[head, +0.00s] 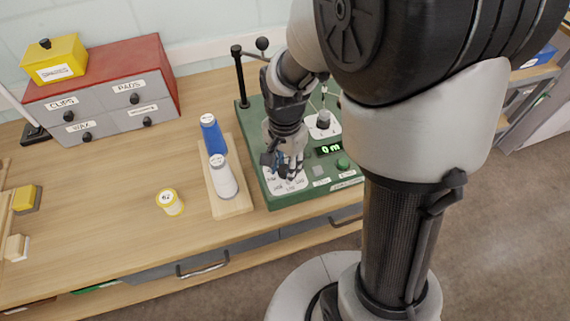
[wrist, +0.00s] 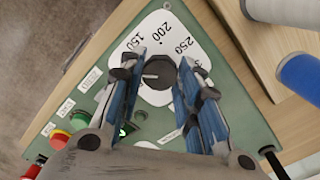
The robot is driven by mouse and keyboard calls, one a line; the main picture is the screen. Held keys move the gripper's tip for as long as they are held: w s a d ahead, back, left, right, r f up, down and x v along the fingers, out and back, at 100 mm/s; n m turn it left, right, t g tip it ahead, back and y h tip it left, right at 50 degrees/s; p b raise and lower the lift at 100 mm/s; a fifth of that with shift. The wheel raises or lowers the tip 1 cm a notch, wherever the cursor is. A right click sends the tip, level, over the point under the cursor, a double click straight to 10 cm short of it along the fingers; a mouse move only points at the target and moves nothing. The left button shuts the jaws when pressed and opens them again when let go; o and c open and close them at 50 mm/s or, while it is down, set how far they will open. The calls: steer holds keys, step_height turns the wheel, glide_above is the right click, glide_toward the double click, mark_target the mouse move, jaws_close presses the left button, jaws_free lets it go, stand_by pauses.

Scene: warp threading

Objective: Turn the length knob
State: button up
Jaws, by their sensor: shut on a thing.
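The length knob (wrist: 158,71) is a dark round knob on a white dial plate (wrist: 176,30) marked 150, 200 and 250, on the green machine panel. In the wrist view its white pointer line lies toward the left. My gripper (wrist: 162,63) is shut on the knob, with one blue-lined finger on each side of it. In the head view my gripper (head: 281,166) reaches down over the front left dial plate (head: 285,186), and the knob is hidden there. The green display (head: 328,149) reads "0 m".
A second knob (head: 323,119) stands behind the display, and a green button (head: 343,164) is in front. A yellow-rimmed spool (head: 169,201) sits farther left. Bare tabletop surrounds it.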

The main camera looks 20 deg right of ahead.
steer(key=shift+c, duration=1.4)
steer(key=shift+n, duration=0.3)
steer(key=n+p, duration=0.1)
steer(key=n, duration=0.2)
steer(key=shift+r+p, duration=0.1)
steer(key=shift+p, duration=0.3)
steer(key=shift+n+p, duration=0.7)
steer(key=shift+n, duration=2)
steer(key=o, duration=1.1)
